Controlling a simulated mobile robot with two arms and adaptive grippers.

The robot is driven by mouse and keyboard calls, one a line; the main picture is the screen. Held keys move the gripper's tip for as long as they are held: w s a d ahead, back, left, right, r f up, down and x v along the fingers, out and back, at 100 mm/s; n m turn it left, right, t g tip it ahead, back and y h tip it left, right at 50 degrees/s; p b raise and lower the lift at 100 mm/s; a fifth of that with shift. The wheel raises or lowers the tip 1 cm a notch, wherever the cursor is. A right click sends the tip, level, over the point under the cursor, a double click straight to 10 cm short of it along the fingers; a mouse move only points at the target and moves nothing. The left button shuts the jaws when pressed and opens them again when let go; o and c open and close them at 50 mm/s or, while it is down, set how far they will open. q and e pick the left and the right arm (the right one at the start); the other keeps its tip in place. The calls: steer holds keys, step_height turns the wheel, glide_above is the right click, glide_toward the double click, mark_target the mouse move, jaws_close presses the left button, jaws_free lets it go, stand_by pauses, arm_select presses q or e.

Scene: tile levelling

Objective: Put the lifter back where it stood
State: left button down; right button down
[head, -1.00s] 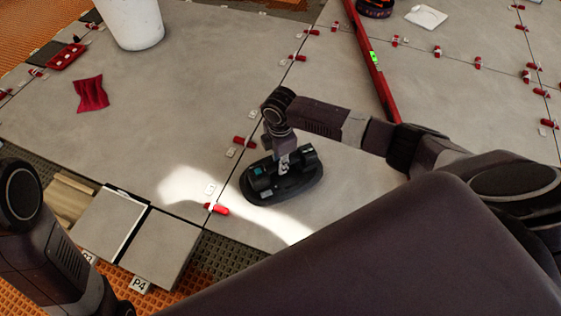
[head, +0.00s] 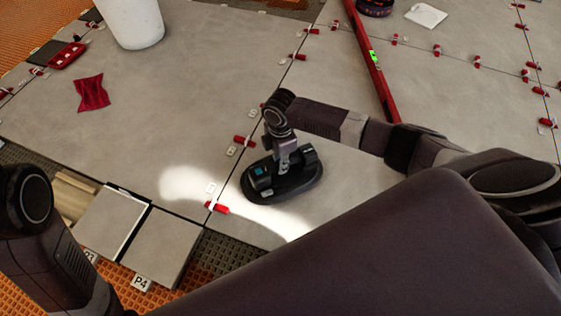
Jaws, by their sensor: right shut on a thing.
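The lifter (head: 272,186) is a dark oval-based tool with a handle and a small teal panel. It is over a large grey tile (head: 345,190) just right of a joint; I cannot tell whether its base touches the tile. My right gripper (head: 286,163) is shut on the lifter's handle from above, and its fingertips are partly hidden by the handle. My left arm shows at the lower left, but its gripper is out of view.
Red levelling wedges (head: 217,207) stand along the tile joints. A red spirit level (head: 374,62) lies behind my right arm. A white bucket (head: 131,22), red cloth (head: 91,93) and red tray (head: 67,55) are at the left. Loose tiles (head: 162,245) lie at the front.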

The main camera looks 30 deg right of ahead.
steer(key=shift+w+f, duration=0.1)
steer(key=shift+f, duration=0.2)
stand_by(0.9)
steer(key=c, duration=1.7)
jaws_free()
steer(key=shift+c, duration=0.2)
steer(key=shift+f, duration=0.15)
